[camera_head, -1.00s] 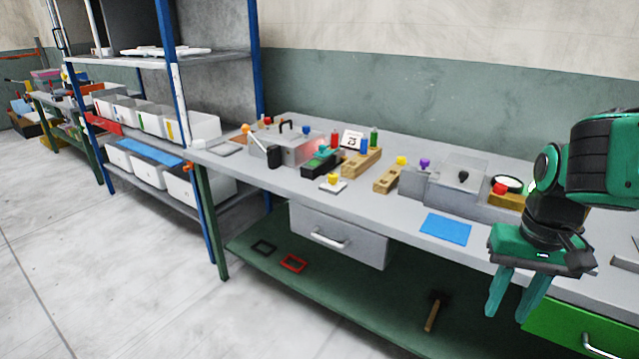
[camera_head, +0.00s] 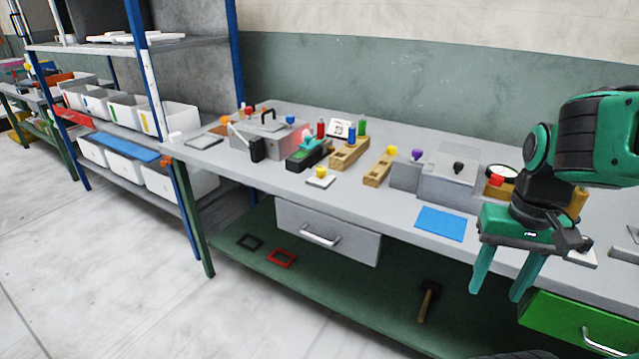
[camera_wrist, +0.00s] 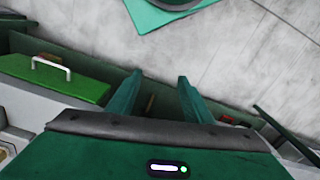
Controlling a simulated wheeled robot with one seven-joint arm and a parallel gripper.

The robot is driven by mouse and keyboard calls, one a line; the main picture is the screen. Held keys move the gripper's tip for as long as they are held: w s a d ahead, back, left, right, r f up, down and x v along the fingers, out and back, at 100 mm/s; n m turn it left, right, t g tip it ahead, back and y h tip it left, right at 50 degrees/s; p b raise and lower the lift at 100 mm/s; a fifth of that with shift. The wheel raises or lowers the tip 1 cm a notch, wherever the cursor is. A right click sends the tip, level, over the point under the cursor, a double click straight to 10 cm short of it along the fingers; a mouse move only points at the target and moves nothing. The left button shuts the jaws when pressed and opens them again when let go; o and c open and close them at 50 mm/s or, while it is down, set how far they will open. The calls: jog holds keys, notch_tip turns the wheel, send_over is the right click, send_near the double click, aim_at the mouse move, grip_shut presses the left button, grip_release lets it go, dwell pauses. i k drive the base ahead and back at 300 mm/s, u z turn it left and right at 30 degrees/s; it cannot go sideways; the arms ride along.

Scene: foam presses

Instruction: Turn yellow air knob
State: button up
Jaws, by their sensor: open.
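Two yellow knobs stand on the grey bench (camera_head: 330,205); I cannot tell which one is the air knob. One yellow knob (camera_head: 320,172) is on a small white plate near the front edge. The other yellow knob (camera_head: 391,151) tops a wooden block (camera_head: 377,171) farther right. My gripper (camera_head: 496,294) hangs at the right with its fingers pointing down, in front of the bench. It is open and empty, well apart from both knobs. In the wrist view my gripper's fingers (camera_wrist: 160,76) are spread, with no knob in sight.
A grey box with a purple knob (camera_head: 417,155), a clear-lidded press (camera_head: 450,180) and a red button (camera_head: 496,180) stand right of the knobs. A blue mat (camera_head: 440,224) lies near the front edge. A grey drawer (camera_head: 325,232) and green drawer (camera_head: 580,325) are below.

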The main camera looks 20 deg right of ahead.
aim_at(321, 172)
jog(key=z, duration=0.05)
jog(key=k, duration=0.95)
jog(key=u, duration=0.85)
jog(key=i, duration=1.2)
jog(key=z, duration=0.55)
jog(key=i, duration=1)
jog(key=z, duration=0.75)
